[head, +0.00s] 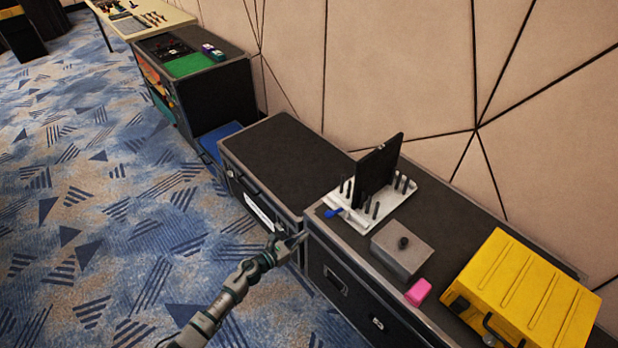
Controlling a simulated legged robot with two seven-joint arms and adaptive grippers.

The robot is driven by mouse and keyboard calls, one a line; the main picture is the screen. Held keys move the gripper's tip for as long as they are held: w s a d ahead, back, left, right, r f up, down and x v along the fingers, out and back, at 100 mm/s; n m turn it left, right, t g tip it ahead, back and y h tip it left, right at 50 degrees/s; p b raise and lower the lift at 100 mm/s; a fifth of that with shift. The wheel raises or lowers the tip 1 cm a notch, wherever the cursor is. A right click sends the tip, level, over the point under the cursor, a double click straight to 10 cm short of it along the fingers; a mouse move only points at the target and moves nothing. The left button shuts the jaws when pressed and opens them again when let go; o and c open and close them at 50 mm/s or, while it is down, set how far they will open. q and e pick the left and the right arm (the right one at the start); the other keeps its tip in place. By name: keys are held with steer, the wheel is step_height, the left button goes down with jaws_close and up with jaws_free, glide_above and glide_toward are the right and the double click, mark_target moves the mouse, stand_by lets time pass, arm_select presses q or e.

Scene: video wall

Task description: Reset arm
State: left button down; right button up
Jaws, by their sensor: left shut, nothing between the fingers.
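My left arm comes in from the bottom of the head view and reaches up and to the right over the carpet. Its left gripper (296,240) is shut and empty, in front of the gap between two black cases as seen here. I cannot tell whether it touches a case. My right gripper is not in view.
The near black case (455,232) bears a white rack (390,205) with a dark upright panel (377,168), a grey lidded box (402,247), a pink block (418,291) and a yellow case (525,290). The lower case (285,155) has a clear top. Open carpet (110,220) lies left.

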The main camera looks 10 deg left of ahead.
arm_select(q)
steer(key=s+a+f+n+y, duration=0.55)
steer(key=f+n, duration=0.45)
steer(key=n, duration=0.3)
steer(key=s+a+f+n+y, duration=0.5)
steer(key=s+f+n, duration=0.2)
steer(key=f+n, duration=0.45)
steer(key=s+f+n+g, duration=0.3)
steer(key=s+f+n, duration=0.2)
steer(key=s, duration=0.5)
steer(key=s+a+f+n+g, duration=0.1)
steer(key=s+f+n+g, duration=0.3)
steer(key=s+n, duration=0.3)
steer(key=s+a+f+n+g, duration=0.1)
steer(key=s+f+n+g, duration=0.2)
steer(key=s, duration=1.1)
step_height(320, 180, down, 3)
steer(key=n+y, duration=0.1)
steer(key=n, duration=0.2)
steer(key=shift+s+a+g, duration=0.2)
steer(key=shift+s+g, duration=0.1)
steer(key=shift+g, duration=0.1)
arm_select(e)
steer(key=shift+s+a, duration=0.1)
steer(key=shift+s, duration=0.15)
